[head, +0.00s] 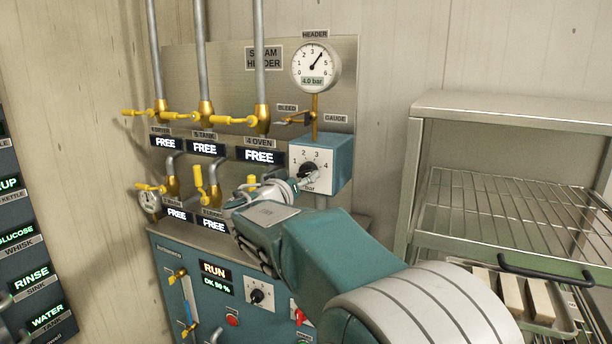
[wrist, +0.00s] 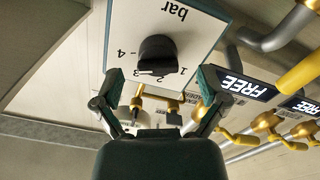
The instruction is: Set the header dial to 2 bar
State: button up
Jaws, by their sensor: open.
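The header dial is a dark knob (head: 307,169) on the white face of a teal box (head: 343,163), with marks 1 to 4 and "bar". In the wrist view the knob (wrist: 157,54) appears upside down; its pointer direction is unclear there. The round header gauge (head: 316,66) above has its needle up and right, and its display reads 4.0 bar. My gripper (head: 300,184) is at the lower part of the dial face. In the wrist view my gripper (wrist: 160,85) is open, its fingers apart on either side below the knob, with nothing held.
Yellow valve handles (head: 236,121) and grey pipes stand left of the dial. "FREE" displays (head: 259,156) lie beside it. A teal control panel (head: 215,270) is below. A metal rack (head: 515,180) stands at right. The wall between rack and dial is bare.

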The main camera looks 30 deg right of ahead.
aim_at(307, 175)
jog(key=shift+x, duration=1.6)
jog(key=shift+s, duration=0.1)
jog(key=c, duration=1.1)
jog(key=shift+c, duration=0.2)
